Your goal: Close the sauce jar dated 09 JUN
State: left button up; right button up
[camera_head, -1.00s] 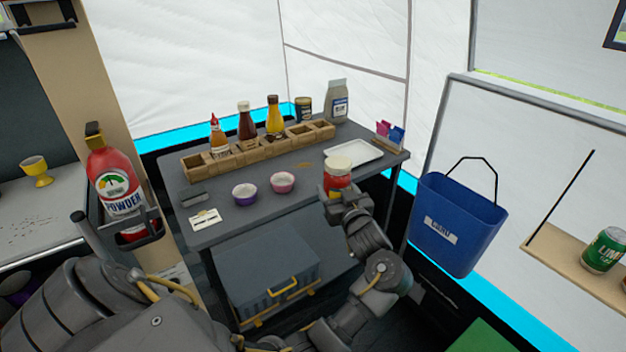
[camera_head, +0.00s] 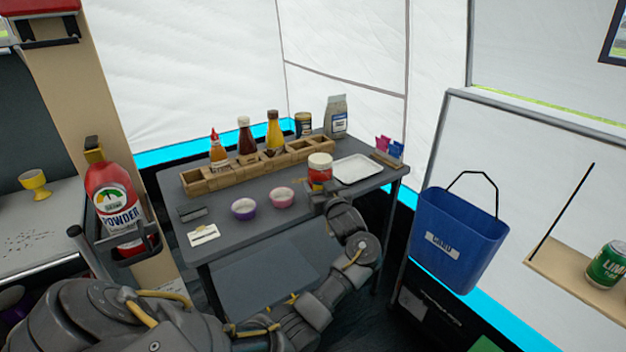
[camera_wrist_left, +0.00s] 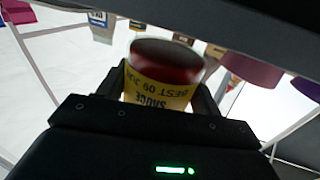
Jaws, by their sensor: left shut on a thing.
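The sauce jar (camera_head: 319,174) has a red body, a yellow label and a pale cream top. It is held upright at the right part of the grey table, near the white tray. My left gripper (camera_head: 322,190) is shut on the jar's body. In the left wrist view, which is upside down, the jar (camera_wrist_left: 160,90) sits between the fingers, its label reading SAUCE and BEST 09 JUN. The jar's top is hidden there. I cannot tell whether the pale top is a seated lid. My right gripper is not in view.
A blue bin (camera_head: 457,240) hangs at right. The table's front middle is fairly clear.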

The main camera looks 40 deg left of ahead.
pick_arm(q)
jog(key=x, duration=0.3)
jog(key=shift+r, duration=0.1)
jog(key=shift+w+a, duration=0.15)
jog(key=shift+a, duration=0.1)
jog(key=x, duration=0.2)
jog(key=shift+w+a, duration=0.15)
jog(key=shift+a, duration=0.15)
jog(key=shift+w+a+f+b, duration=0.1)
jog(key=shift+a+f+b, duration=0.1)
jog(key=shift+f, duration=0.2)
jog(key=shift+w+a+f+b, duration=0.1)
jog(key=shift+f+b, duration=0.05)
jog(key=shift+f, duration=0.25)
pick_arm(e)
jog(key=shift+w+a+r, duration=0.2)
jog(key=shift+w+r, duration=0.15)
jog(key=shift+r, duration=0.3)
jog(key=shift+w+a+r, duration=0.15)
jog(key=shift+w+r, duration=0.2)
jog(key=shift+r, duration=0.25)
pick_arm(q)
jog(key=shift+f, duration=0.15)
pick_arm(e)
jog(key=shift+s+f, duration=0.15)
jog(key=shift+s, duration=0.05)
